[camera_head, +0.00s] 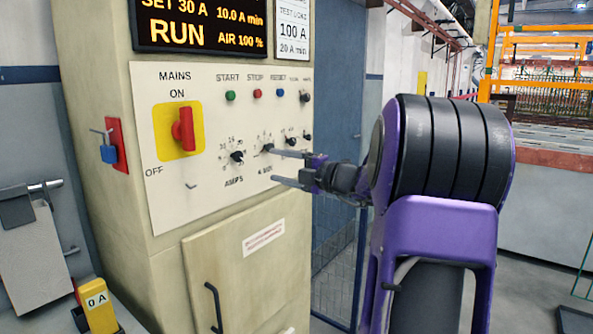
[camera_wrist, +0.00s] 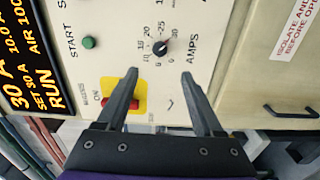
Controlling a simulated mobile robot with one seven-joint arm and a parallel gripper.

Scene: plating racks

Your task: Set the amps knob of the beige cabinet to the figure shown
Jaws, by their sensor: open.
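The beige cabinet (camera_head: 165,265) stands at the left with a pale control panel. Its AMPS knob (camera_head: 237,157) is small and black, with a numbered scale around it. The knob also shows in the wrist view (camera_wrist: 162,47), turned sideways; its exact pointing is too small to tell. The dark display (camera_head: 200,24) reads SET 30 A, 10.0 A min, RUN and AIR 100 %. My gripper (camera_head: 274,167) is open and empty, right of the AMPS knob in the head view. In the wrist view, my gripper's fingertips (camera_wrist: 160,73) are spread below the knob and apart from it.
The red MAINS switch (camera_head: 184,130) on a yellow plate stands at ON. Green START (camera_head: 230,96) and red STOP (camera_head: 257,93) buttons sit above the knobs. Another black knob (camera_head: 267,148) is close to my fingers. A door handle (camera_head: 213,307) sticks out below.

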